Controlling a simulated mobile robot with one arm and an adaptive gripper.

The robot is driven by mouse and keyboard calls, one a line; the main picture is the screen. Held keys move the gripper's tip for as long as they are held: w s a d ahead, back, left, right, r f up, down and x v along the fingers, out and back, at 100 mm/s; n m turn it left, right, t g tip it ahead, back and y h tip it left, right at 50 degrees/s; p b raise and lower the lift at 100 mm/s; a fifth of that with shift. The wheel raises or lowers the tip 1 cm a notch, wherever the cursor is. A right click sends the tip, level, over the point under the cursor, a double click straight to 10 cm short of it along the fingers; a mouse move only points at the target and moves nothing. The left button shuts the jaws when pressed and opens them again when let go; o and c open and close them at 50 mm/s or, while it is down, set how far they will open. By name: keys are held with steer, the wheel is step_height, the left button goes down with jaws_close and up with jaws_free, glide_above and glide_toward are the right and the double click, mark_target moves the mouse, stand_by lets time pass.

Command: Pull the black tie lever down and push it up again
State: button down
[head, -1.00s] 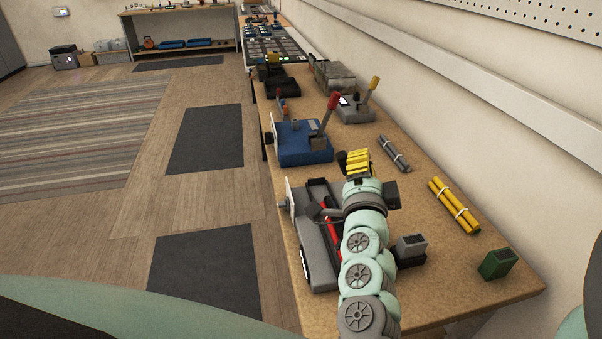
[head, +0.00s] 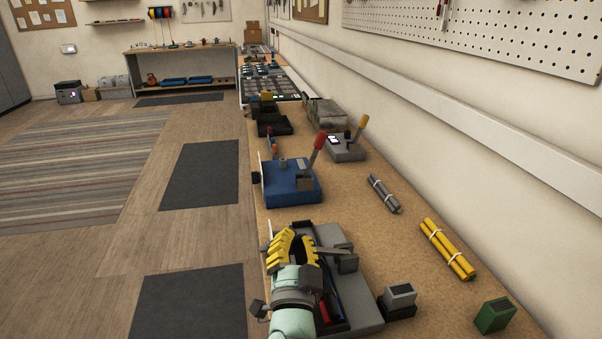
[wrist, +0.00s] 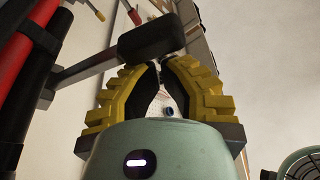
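The black tie lever (wrist: 150,38) shows in the wrist view as a thick black grip on a grey rod that comes in from the left. My gripper (wrist: 162,66) has yellow ribbed fingers with black pads.
A blue machine (head: 290,185) with a red-handled lever stands beyond. A grey unit (head: 345,148) with a yellow-handled lever is farther back. Grey rods (head: 384,193), yellow rods (head: 447,248), a small grey block (head: 399,297) and a green holder (head: 495,315) lie to the right.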

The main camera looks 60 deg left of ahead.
steer(key=shift+s+a+f+n, duration=0.1)
steer(key=shift+s+f+n, duration=0.1)
steer(key=shift+f+n, duration=0.3)
steer(key=shift+y, duration=0.3)
steer(key=shift+r, duration=0.1)
step_height(320, 180, up, 10)
stand_by(0.6)
stand_by(0.8)
